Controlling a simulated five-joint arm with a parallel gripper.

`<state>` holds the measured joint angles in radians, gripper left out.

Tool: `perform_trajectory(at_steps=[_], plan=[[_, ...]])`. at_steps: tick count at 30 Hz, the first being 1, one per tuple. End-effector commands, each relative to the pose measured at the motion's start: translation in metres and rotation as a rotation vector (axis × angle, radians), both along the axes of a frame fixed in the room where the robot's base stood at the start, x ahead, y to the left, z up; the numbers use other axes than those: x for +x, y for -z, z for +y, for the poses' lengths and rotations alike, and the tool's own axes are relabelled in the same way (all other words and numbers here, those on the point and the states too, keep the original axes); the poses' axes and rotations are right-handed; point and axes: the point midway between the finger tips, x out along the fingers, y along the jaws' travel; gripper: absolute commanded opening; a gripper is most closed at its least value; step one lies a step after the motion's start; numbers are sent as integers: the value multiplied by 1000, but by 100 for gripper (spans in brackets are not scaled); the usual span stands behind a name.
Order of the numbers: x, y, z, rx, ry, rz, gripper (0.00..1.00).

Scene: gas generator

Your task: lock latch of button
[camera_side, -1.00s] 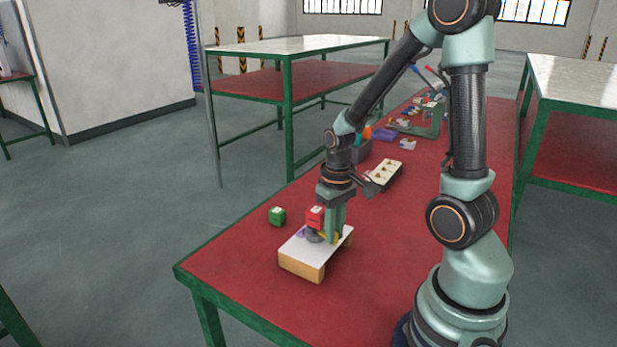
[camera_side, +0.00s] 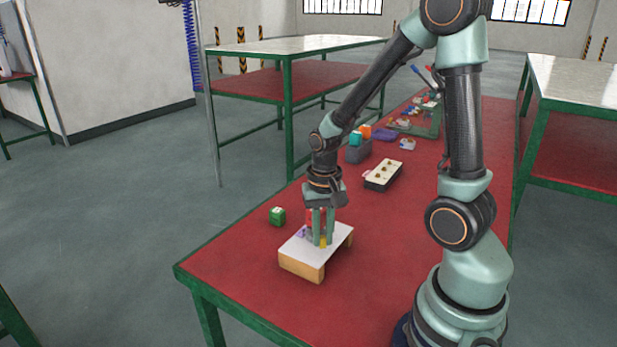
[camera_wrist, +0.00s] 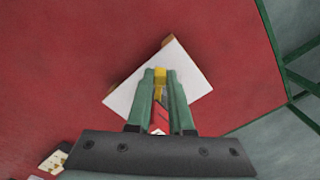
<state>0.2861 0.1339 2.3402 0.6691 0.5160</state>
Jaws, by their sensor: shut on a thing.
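A white-topped board (camera_side: 296,252) with wooden sides stands near the front of the red table; it also shows in the wrist view (camera_wrist: 193,72). My gripper (camera_side: 322,240) points down over the board, fingers close together. In the wrist view my gripper (camera_wrist: 161,76) is shut on a small yellow piece (camera_wrist: 160,73), which looks like the latch. A red block (camera_wrist: 158,119) shows between the fingers, nearer the palm. In the side view the red block (camera_side: 309,215) is mostly hidden behind the fingers. A purple piece (camera_side: 300,232) lies on the board to their left. The button itself cannot be made out.
A dark box with a pale top (camera_side: 383,175) and a grey bin (camera_side: 358,152) stand farther back on the red table (camera_side: 240,268). The table is clear in front of the board.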

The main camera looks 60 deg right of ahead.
Motion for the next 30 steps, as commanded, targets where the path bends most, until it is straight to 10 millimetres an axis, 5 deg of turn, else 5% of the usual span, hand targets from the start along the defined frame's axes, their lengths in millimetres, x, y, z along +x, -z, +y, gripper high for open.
perform_trajectory(at_steps=[8,9,11,23,30], plan=[[2,-1,0,-1,-1,-4,0],[2,-1,0,-1,-2,-5,27],[2,-1,0,-1,-2,-4,50],[1,-4,0,-1,-2,-4,50],[2,-38,0,-3,-2,-10,50]])
